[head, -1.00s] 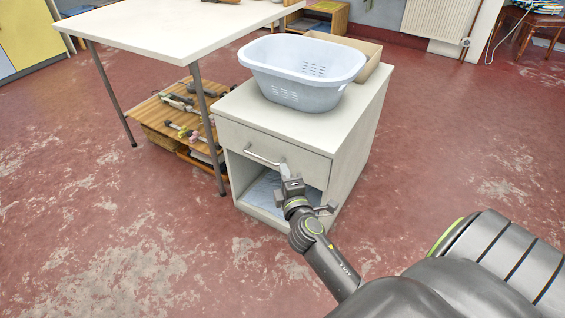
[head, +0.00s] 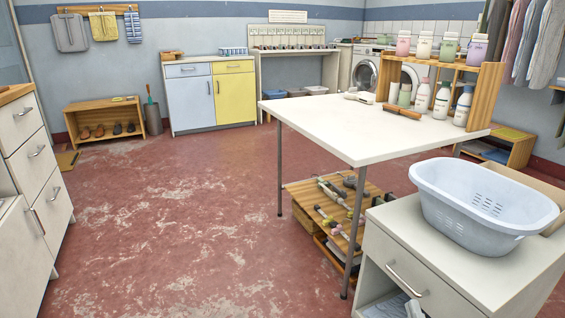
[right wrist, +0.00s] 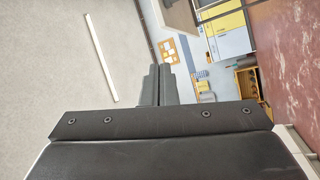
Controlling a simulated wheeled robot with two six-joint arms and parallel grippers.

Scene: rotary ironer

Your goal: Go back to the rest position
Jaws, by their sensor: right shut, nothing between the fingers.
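My right gripper (right wrist: 158,86) shows in the right wrist view as two dark fingers pressed together with nothing between them. Beyond them are the wall and the blue and yellow cabinets, seen sideways. The drawer (head: 425,288) looks closed. My left gripper is in neither view.
The white cabinet (head: 395,222) stands at lower right with a pale laundry basket (head: 470,215) on top. A white table (head: 330,128) with bottles stands behind it, over a low wooden shelf. A drawer unit (head: 40,185) stands at left. The red floor (head: 190,220) between is clear.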

